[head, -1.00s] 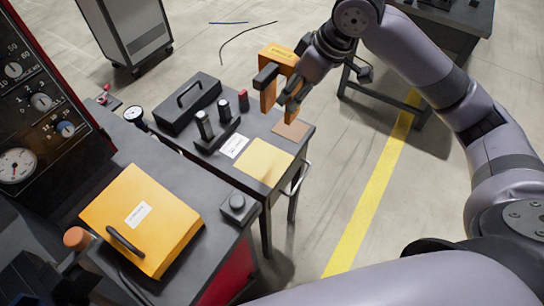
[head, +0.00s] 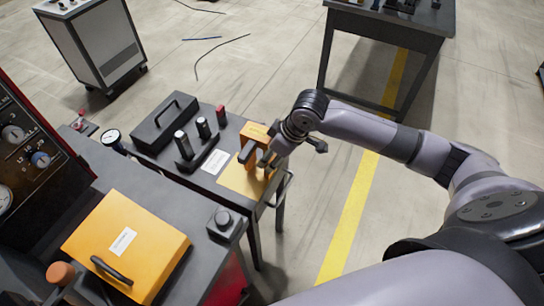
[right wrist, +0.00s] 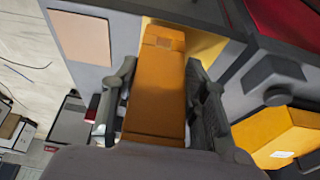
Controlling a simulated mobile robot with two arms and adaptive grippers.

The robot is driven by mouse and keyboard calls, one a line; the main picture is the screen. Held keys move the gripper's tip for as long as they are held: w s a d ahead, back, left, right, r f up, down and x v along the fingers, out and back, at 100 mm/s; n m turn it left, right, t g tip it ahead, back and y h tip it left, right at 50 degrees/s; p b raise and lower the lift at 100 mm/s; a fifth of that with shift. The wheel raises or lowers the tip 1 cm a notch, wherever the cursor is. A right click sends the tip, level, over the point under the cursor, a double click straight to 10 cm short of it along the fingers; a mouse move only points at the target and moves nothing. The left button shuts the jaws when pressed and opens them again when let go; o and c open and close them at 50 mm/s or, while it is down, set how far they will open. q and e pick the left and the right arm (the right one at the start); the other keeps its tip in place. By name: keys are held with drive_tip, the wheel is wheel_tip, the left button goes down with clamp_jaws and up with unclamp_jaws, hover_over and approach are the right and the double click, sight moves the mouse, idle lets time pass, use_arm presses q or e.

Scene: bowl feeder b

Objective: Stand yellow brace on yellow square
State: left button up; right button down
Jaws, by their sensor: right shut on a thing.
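The yellow brace (head: 255,132) is an orange-yellow block held upright by my right gripper (head: 262,162) over the small dark table. In the right wrist view the brace (right wrist: 157,90) fills the middle, between the two dark fingers of the right gripper (right wrist: 160,105), which is shut on it. The yellow square (head: 232,180) is a pale yellow patch on the table top, partly covered by the brace and gripper. It also shows beyond the brace in the right wrist view (right wrist: 207,46). I cannot tell whether the brace's foot touches it. My left gripper is not in view.
A dark toolbox (head: 165,122), a holder with black cylinders (head: 201,155) and a white label (head: 216,161) are left of the square. A tan square (right wrist: 80,37) lies beside it. A yellow cover (head: 125,245) lies on the nearer bench. A rail edges the table's right.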

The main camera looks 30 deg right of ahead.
drive_tip(key=shift+f, duration=0.45)
drive_tip(key=c, duration=0.9)
unclamp_jaws()
drive_tip(key=shift+f, duration=0.1)
drive_tip(key=shift+c, duration=0.2)
drive_tip(key=v, duration=1.2)
